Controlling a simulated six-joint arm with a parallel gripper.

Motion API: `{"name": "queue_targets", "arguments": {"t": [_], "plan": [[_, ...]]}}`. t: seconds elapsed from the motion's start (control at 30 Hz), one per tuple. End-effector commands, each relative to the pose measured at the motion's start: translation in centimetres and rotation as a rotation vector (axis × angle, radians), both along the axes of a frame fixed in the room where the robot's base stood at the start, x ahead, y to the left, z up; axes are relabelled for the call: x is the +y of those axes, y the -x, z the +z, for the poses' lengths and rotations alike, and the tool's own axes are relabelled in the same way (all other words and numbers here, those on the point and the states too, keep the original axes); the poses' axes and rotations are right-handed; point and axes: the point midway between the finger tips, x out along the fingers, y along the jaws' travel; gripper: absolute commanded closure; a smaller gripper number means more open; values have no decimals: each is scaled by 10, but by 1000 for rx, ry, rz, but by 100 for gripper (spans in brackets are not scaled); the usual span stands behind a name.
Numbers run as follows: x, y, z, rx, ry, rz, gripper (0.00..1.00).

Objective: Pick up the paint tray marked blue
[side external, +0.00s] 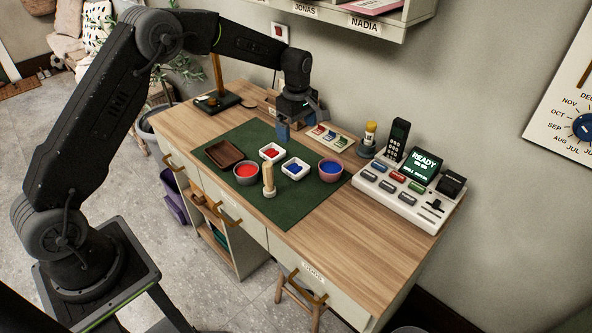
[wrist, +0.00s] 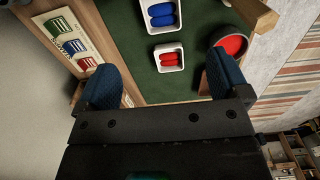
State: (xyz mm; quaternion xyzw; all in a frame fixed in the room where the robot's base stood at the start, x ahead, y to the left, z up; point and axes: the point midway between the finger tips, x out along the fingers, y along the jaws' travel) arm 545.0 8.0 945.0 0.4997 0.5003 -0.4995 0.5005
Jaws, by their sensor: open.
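A small white tray with blue pieces in it (side external: 293,177) lies on the green mat. It also shows at the top of the wrist view (wrist: 163,32). A like white tray with red pieces (side external: 270,160) lies just behind it; in the wrist view this red tray (wrist: 170,70) is nearer my gripper. No written mark is readable on either tray. My gripper (side external: 298,125) is open and empty, above the back of the mat. In the wrist view its blue fingers (wrist: 161,62) stand on either side of the red tray's line, apart from both trays.
A swatch card (side external: 331,138) and a console (side external: 408,197) lie beyond.

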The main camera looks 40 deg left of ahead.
Motion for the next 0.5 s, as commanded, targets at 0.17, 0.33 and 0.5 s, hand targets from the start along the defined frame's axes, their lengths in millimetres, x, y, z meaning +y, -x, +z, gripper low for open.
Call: {"name": "queue_targets", "arguments": {"t": [0.17, 0.33, 0.5], "plan": [[0, 1, -32, 5, 1, 0, 6], [0, 1, -63, 4, 0, -1, 6], [0, 1, -80, 2, 0, -1, 6]]}}
